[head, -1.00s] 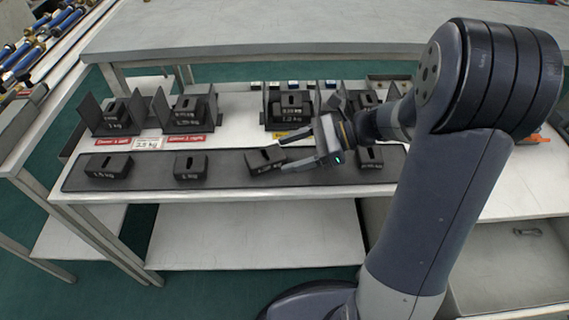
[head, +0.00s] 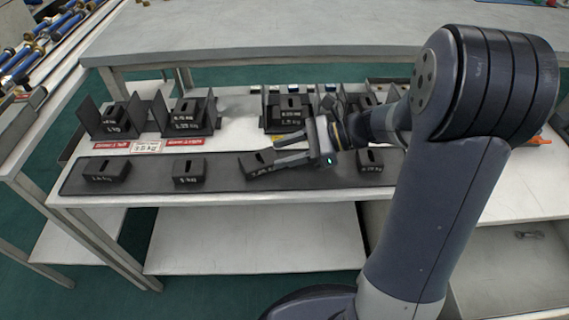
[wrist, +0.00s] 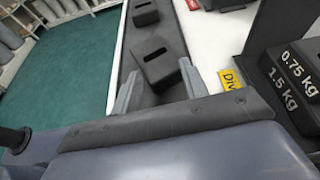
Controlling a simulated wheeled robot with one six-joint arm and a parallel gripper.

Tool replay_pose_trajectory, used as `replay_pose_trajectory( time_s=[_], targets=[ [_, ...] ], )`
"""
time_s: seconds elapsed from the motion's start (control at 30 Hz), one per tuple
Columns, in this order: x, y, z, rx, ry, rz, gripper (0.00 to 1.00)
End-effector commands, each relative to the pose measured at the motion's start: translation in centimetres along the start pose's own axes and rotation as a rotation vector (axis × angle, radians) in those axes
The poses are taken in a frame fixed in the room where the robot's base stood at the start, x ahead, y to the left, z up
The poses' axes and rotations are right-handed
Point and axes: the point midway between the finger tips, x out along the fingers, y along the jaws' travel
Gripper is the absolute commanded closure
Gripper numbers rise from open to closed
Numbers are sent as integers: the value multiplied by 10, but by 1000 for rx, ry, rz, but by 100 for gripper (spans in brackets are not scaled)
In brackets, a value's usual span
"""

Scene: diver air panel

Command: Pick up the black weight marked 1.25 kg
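A black slotted weight (head: 256,164) lies third from the left on the dark mat (head: 222,178). Its white front marking is too small and partly covered to read for certain, so I cannot confirm 1.25 kg. My gripper (head: 272,158) is at this weight, its fingers reaching in from the right. In the wrist view the same weight (wrist: 160,62) lies turned between the fingertips of my gripper (wrist: 158,75), which are apart with room beside it. I see no grip on it.
Other black weights lie on the mat to the left (head: 104,170), (head: 189,170) and right (head: 370,160). Behind stand dark brackets with stacked weights (head: 187,117), (head: 290,112). A stack marked 0.75 kg and 1.5 kg (wrist: 290,75) is close to my gripper's right in the wrist view.

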Motion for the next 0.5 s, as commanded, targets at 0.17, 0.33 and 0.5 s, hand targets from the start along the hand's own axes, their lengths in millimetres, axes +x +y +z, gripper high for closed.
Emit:
replay_pose_trajectory(
  time_s=[0.17, 0.33, 0.5],
  targets=[
    [16, 22, -20, 46, 20, 70, 100],
    [16, 22, -20, 46, 19, 71, 100],
    [15, 21, -17, 44, 15, 70, 100]
  ],
)
